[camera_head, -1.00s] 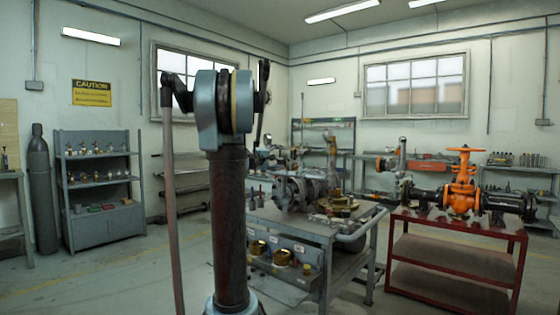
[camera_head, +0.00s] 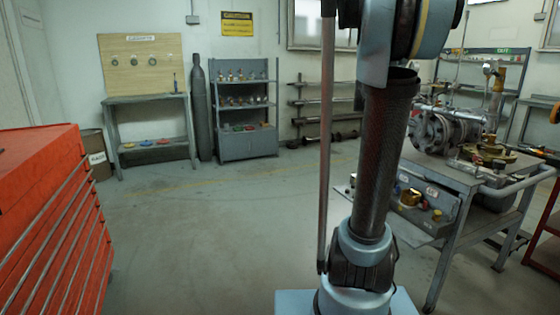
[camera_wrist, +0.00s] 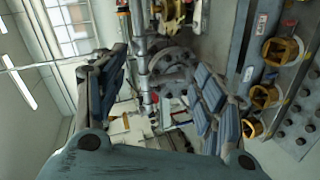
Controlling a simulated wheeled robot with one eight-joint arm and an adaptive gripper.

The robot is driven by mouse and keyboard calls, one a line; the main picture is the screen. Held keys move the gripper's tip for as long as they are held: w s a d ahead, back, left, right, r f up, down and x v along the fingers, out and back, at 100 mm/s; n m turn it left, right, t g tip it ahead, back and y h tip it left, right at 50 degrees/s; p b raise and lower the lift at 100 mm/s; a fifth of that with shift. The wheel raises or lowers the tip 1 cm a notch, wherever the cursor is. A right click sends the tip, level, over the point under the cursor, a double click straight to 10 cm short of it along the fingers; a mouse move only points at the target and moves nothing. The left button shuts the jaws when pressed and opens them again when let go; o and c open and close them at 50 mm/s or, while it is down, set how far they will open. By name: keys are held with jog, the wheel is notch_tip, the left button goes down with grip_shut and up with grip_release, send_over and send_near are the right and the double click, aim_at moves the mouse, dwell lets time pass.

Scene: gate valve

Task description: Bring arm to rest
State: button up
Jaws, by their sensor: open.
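My gripper (camera_wrist: 160,68) shows in the wrist view with its two padded fingers spread wide apart. It is open and nothing is held between the fingers. The wrist picture is rolled, with a window at upper left and the grey work cart's parts on the right. In the head view my arm stands upright right of the middle, cut off by the top edge, and the gripper is not seen there. The orange gate valve (camera_head: 556,113) shows only as a sliver at the right edge of the head view.
The grey cart (camera_head: 468,190) with a pump (camera_head: 447,130) stands right of my arm. A red tool cabinet (camera_head: 45,225) stands at left. A workbench (camera_head: 147,99), a gas cylinder (camera_head: 200,110) and a shelf (camera_head: 243,105) line the back wall. The floor between is clear.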

jog(key=s+a+f+g+y, duration=0.3)
jog(key=s+a+f+y, duration=1)
jog(key=s+a+f, duration=1.6)
jog(key=a+f, duration=0.2)
jog(key=a, duration=0.1)
jog(key=shift+a+m+y, duration=0.3)
jog(key=shift+m, duration=0.1)
